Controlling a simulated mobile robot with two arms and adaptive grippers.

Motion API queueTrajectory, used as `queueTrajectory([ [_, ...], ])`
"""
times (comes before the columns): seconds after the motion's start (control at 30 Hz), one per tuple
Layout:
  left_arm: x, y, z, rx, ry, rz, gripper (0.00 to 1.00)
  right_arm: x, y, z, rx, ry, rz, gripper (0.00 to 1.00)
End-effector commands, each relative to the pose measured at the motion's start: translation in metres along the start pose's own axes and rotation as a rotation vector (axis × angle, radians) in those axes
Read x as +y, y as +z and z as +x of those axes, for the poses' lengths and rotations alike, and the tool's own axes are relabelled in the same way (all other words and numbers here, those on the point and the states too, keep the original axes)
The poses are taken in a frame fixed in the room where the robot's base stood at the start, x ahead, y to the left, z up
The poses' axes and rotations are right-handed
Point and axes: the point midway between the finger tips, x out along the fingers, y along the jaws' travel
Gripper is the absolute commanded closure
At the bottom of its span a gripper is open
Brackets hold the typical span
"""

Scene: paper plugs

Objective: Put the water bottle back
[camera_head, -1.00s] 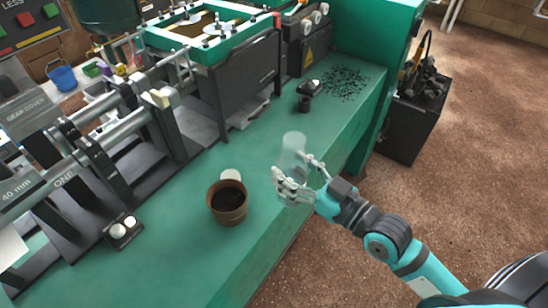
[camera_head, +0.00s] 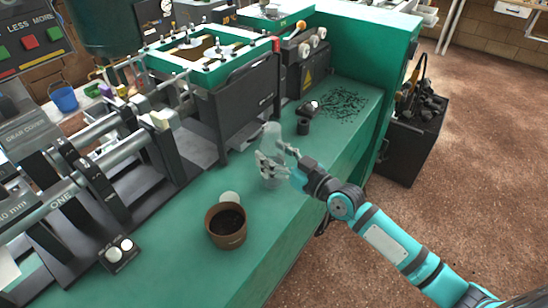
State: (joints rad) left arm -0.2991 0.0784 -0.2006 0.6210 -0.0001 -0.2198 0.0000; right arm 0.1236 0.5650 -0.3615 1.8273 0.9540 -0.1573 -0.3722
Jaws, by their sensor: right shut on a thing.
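The water bottle (camera_head: 271,134) is clear and looks upright, over the green bench top (camera_head: 185,262). My right gripper (camera_head: 272,166) is shut around its lower part, and its fingers hide some of it. I cannot tell whether the bottle's base touches the bench. My left gripper is not in view.
A brown pot with dark contents (camera_head: 227,226) stands nearer on the bench, with a pale round disc (camera_head: 229,198) beside it. Machines line the left side.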

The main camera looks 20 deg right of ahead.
Motion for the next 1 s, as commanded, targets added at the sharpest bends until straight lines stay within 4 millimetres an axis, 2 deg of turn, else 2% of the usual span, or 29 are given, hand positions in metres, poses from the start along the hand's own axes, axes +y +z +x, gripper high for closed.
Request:
queueTrajectory([
  [0.1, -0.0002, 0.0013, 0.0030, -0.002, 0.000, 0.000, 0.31, 0.0005, 0.0082, 0.0000, 0.003, 0.001, -0.002, 0.69],
  [0.47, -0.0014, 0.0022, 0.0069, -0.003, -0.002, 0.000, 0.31, 0.0002, 0.0126, -0.0001, 0.003, 0.001, -0.002, 0.69],
  [0.5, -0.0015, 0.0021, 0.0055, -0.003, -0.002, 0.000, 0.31, 0.0002, 0.0114, -0.0001, 0.003, 0.001, -0.001, 0.39],
  [0.63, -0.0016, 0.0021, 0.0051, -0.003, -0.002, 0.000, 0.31, 0.0001, 0.0112, -0.0002, 0.002, 0.001, -0.001, 0.22],
  [0.67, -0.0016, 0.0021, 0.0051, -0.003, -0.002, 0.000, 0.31, 0.0001, 0.0112, -0.0002, 0.002, 0.001, -0.001, 0.20],
  [1.0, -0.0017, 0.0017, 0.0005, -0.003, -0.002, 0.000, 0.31, 0.0001, 0.0062, -0.0002, 0.003, 0.001, -0.001, 0.20],
])
